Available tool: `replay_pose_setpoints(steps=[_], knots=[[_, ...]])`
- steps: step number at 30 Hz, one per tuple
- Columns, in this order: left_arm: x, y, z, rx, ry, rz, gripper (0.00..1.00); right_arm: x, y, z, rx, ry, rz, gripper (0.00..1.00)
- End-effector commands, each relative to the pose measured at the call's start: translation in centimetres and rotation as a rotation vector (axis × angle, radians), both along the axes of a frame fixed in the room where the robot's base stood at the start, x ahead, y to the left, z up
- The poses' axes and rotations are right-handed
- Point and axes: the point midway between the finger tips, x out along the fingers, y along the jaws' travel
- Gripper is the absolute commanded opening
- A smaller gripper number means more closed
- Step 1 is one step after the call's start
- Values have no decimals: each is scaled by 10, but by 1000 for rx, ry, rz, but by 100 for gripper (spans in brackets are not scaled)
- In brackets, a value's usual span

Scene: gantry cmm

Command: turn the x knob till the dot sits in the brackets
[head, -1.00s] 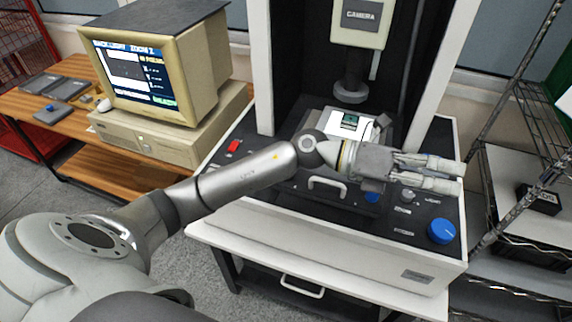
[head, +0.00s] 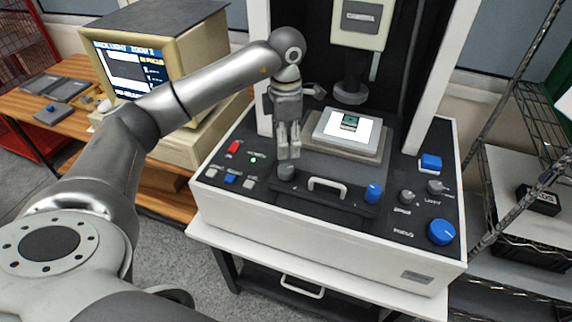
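My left gripper (head: 289,156) points down just above a small grey knob (head: 286,173) at the left of the machine's front black panel. Its two fingers show a narrow gap, with nothing between them, and the tips look apart from the knob. A blue knob (head: 373,193) stands right of the white handle on the same panel. Labels are too small to tell which is the x knob. The monitor (head: 128,72) at the left shows a dark picture pane, partly covered by my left arm. I cannot make out the dot or brackets. My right gripper is not in view.
A lit stage (head: 372,150) with a small green part (head: 350,122) sits under the camera head (head: 361,22). A white handle (head: 327,185) lies between the knobs. A large blue knob (head: 441,231) and grey knobs are at the right. A red switch (head: 233,147) is at the left.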

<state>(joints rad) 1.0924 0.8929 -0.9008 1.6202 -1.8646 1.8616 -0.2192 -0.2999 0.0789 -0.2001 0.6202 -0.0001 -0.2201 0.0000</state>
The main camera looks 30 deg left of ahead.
Motion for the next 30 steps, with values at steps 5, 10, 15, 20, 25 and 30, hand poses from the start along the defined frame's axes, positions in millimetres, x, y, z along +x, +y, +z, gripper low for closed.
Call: replay_pose_setpoints(steps=[5, 10, 15, 20, 25, 30], knots=[[-2, 0, -32, -1, 6, 0, 60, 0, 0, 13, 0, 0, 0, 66], [-2, 0, -64, -3, 4, 0, 60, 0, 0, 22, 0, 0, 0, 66], [-1, -1, -85, -3, 2, -1, 60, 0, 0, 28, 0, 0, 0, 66], [0, -1, -93, -3, 0, -1, 60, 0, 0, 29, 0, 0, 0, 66], [0, -1, -94, -4, -1, -1, 60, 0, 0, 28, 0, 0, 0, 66], [0, -1, -94, -4, -1, -1, 47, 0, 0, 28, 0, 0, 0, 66]])
